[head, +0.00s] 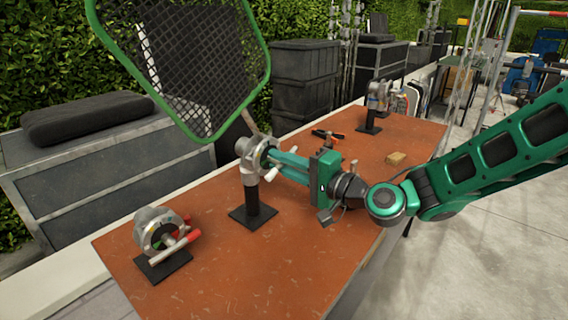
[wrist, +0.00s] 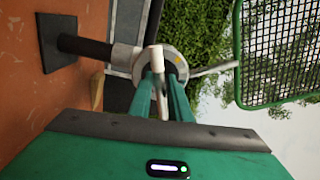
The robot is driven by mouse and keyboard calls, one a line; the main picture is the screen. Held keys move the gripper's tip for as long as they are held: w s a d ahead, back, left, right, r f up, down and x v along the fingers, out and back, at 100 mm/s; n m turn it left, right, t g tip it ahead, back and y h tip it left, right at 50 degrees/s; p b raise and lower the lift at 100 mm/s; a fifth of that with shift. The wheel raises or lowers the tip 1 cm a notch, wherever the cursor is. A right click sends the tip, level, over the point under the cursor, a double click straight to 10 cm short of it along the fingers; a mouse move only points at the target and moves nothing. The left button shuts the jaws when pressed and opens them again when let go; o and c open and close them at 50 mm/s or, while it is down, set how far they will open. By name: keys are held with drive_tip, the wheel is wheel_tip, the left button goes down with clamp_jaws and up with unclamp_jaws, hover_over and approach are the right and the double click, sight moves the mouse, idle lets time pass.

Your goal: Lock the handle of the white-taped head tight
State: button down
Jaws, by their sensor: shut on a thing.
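The middle grip head (head: 247,150) is a grey metal disc on a black post with a square black base, standing on the brown table. In the wrist view the head (wrist: 178,58) lies sideways, with a pale white handle (wrist: 154,57) across its face. My gripper (head: 274,160) reaches in from the right, its green fingers at the head's face. In the wrist view my gripper (wrist: 162,84) has one finger on each side of the handle and is shut on it. The fingers hide part of the handle and face in the head view.
A head with a red-ended handle (head: 157,230) stands front left. Another head (head: 376,98) stands at the back. A clamp (head: 328,134) and a small wooden block (head: 397,159) lie on the table (head: 300,275).

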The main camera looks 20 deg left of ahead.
drive_tip(key=shift+w+d+f+m, duration=0.1)
drive_tip(key=shift+w+d+m, duration=0.1)
drive_tip(key=shift+m, duration=0.5)
drive_tip(key=c, duration=1.6)
unclamp_jaws()
drive_tip(key=shift+c, duration=0.2)
drive_tip(key=shift+a, duration=0.1)
drive_tip(key=shift+s, duration=0.1)
drive_tip(key=v, duration=1)
drive_tip(key=shift+d, duration=0.35)
drive_tip(key=shift+s+f, duration=0.1)
